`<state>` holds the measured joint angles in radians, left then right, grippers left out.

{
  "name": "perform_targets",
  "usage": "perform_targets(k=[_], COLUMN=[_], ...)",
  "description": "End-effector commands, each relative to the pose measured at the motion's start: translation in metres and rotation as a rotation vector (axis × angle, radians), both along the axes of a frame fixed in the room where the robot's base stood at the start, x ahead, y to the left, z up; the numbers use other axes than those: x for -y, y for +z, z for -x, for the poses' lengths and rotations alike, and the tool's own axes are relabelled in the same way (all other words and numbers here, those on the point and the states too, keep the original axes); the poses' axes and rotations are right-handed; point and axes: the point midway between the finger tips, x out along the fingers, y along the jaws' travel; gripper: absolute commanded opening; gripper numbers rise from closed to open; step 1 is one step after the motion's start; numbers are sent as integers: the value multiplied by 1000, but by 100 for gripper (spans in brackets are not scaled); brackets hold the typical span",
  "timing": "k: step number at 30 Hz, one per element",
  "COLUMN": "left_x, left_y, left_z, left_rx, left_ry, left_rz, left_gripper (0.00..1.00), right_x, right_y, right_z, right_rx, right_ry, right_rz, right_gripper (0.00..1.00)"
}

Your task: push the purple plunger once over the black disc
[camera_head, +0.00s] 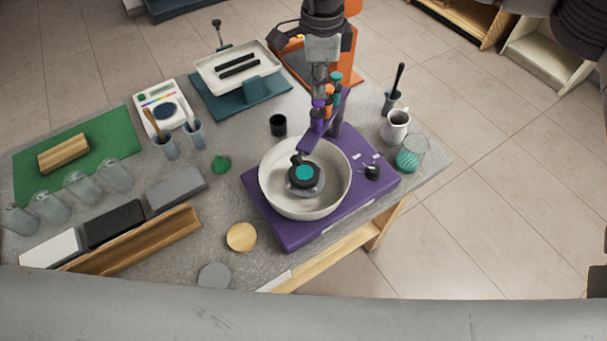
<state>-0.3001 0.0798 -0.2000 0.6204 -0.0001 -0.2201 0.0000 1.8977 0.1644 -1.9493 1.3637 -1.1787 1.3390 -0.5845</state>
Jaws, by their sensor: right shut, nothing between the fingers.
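The purple plunger (318,111) stands in a row with an orange plunger (328,97) and a teal plunger (336,79) on a purple stand (337,130). The black disc (304,174), with a teal spot in its middle, lies in a wide pale bowl (334,194). A dark nozzle end shows just above the disc. My right gripper (318,88) points down from the top, shut and empty, with its tips close above the purple plunger. I cannot tell whether they touch. My left gripper is not in view.
The bowl sits on a purple base (290,234). To its right are a small black knob (373,172), a white jug (396,127) and a glass with teal contents (410,160). A black cup (278,125) stands left of the stand. A wooden disc (241,237) lies in front.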

Motion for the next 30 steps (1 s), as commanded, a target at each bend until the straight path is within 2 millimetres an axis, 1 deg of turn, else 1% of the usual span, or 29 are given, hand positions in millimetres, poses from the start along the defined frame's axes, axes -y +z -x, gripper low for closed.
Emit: perform_targets(k=[1,20,30], left_x=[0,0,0], left_y=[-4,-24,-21], left_z=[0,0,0], left_rx=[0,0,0], left_ry=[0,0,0], left_rz=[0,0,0], left_gripper=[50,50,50], right_x=[0,0,0], right_y=[-4,-30,-26], right_z=[0,0,1], right_rx=[0,-2,-2], right_ry=[0,0,0], right_rz=[0,0,0], right_gripper=[0,0,0])
